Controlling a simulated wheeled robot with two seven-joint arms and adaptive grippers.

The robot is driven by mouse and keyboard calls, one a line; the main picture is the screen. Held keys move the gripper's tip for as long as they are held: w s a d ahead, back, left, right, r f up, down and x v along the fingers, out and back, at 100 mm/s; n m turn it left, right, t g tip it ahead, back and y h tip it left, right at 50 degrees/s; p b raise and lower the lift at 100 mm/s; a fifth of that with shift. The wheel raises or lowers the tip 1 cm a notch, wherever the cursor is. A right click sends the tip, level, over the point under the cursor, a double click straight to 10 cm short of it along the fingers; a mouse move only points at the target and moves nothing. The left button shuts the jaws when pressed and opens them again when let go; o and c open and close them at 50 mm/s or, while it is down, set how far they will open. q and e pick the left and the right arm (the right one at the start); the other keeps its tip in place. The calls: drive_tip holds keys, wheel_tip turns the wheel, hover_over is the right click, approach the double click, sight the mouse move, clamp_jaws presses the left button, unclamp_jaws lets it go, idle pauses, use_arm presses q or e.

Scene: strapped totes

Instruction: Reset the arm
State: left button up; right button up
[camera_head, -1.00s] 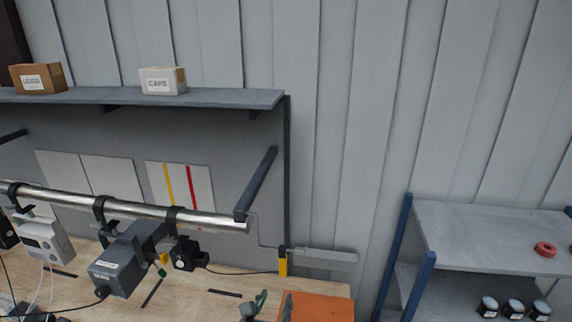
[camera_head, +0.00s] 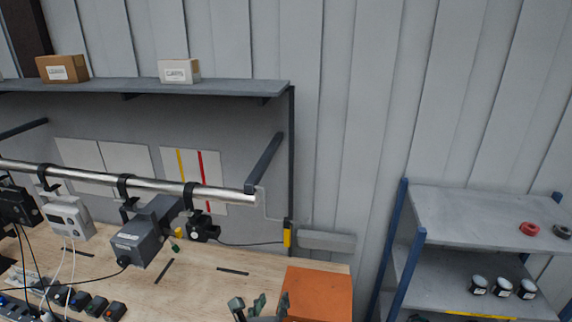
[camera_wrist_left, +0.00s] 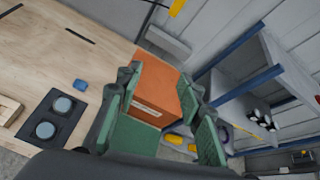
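My left gripper (camera_head: 262,306) shows at the bottom edge of the head view, in front of and left of the orange box (camera_head: 320,294). In the left wrist view its green-padded fingers (camera_wrist_left: 162,128) are spread apart, with nothing visibly gripped between them. The orange box (camera_wrist_left: 158,88), with a pale label, shows beyond and between the fingers in that view. The rest of my left arm is mostly out of the head view. My right gripper is in neither view.
The wooden bench (camera_head: 205,270) carries several small devices at the left. A metal rail (camera_head: 130,184) with hanging instruments runs above it, below a shelf (camera_head: 225,88) with two boxes. A blue-framed rack (camera_head: 470,210) stands right. Bare bench lies left of the orange box.

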use_arm(q)
drive_tip(key=s+a+f+n+g+y, duration=0.1)
drive_tip(key=s+a+f+n+g, duration=0.1)
drive_tip(key=a+f+n, duration=0.65)
drive_tip(key=s+a+f+n+g, duration=0.25)
drive_tip(key=a+f+n, duration=0.25)
drive_tip(key=f+n, duration=0.5)
drive_tip(key=s+a+f+n+g+y, duration=0.3)
drive_tip(key=s+a+f+n+g, duration=0.1)
drive_tip(key=s+a+f+n, duration=1.45)
wheel_tip(320, 180, down, 41)
drive_tip(key=s+d+m+g+h+b, duration=0.1)
drive_tip(key=s+d+m+g+b, duration=0.15)
drive_tip(key=b, duration=0.95)
drive_tip(key=s+f+b, duration=0.4)
drive_tip(key=s+f, duration=0.3)
drive_tip(key=f, duration=0.3)
drive_tip(key=s+f+b, duration=0.4)
drive_tip(key=s+f, duration=0.2)
drive_tip(key=f, duration=0.4)
drive_tip(key=s+a+f+b, duration=0.1)
drive_tip(key=s+f+b, duration=0.3)
drive_tip(key=s+f, duration=0.3)
wheel_tip(320, 180, down, 4)
drive_tip(key=shift+s+m, duration=0.35)
drive_tip(key=shift+m, duration=0.1)
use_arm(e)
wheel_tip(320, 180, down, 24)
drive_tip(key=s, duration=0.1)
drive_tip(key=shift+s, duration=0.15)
